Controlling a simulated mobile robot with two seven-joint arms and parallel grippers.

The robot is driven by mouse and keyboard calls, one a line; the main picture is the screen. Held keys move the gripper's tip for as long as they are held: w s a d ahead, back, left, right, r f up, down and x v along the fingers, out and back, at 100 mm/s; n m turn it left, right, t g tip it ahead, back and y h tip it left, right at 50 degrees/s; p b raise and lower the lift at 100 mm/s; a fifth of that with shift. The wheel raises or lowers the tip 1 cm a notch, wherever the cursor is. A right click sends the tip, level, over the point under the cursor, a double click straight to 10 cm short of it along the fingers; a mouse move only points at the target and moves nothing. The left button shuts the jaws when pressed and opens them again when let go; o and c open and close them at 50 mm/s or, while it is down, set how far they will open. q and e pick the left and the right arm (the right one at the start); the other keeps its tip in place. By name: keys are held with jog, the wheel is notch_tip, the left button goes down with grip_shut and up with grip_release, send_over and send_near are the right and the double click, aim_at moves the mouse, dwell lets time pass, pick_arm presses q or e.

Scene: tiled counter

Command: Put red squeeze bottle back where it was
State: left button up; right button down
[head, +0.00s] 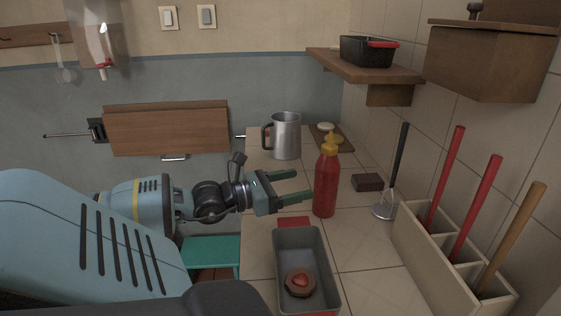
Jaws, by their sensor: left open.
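The red squeeze bottle (326,185) stands upright on the tiled counter, with a yellow nozzle cap on top. My left gripper (302,186) reaches in from the left at the bottle's height. Its two green fingers are apart, and their tips are close to the bottle's left side. I cannot tell whether a finger touches the bottle. Nothing shows between the fingers. My right gripper does not show.
A grey bin (312,245) with a round item inside stands in front of the bottle. A steel mug (283,136) is behind it. A dark block (367,182), a ladle (396,175) and a divided holder (432,262) with several handles stand right.

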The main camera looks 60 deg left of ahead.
pick_arm(q)
jog(key=v, duration=0.2)
jog(key=shift+s+a+p, duration=0.1)
jog(key=shift+s+p, duration=0.2)
jog(key=shift+p, duration=0.1)
dwell(0.5)
